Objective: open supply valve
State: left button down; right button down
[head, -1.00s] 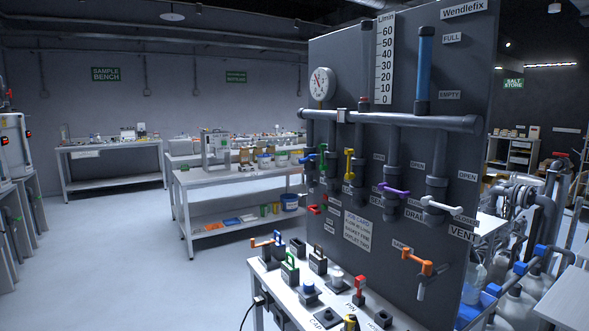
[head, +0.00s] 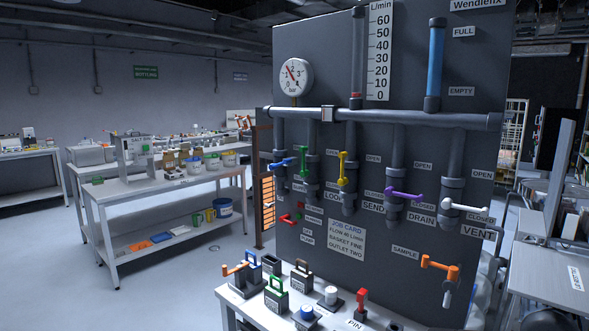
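The dark valve panel (head: 400,150) carries several pipes with coloured valve handles. A blue handle (head: 282,163) lies roughly crosswise at the far left. The green handle (head: 303,162) and yellow handle (head: 343,169) stand upright along their pipes. The purple handle (head: 403,194) and white handle (head: 465,205) lie crosswise near the drain and vent labels. A small red handle (head: 292,217) sits lower left. Neither of my grippers is in view.
A low bench (head: 228,296) with padlock-like blocks, knobs and an orange-handled piece juts out before the panel. A job card (head: 346,239) and a pressure gauge (head: 295,77) are on the panel. A worktable (head: 165,190) stands left, with open floor (head: 170,295) before it.

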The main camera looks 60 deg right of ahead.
aim_at(272, 167)
jog(key=z, duration=0.9)
jog(key=i, duration=1.15)
jog(key=z, duration=1.3)
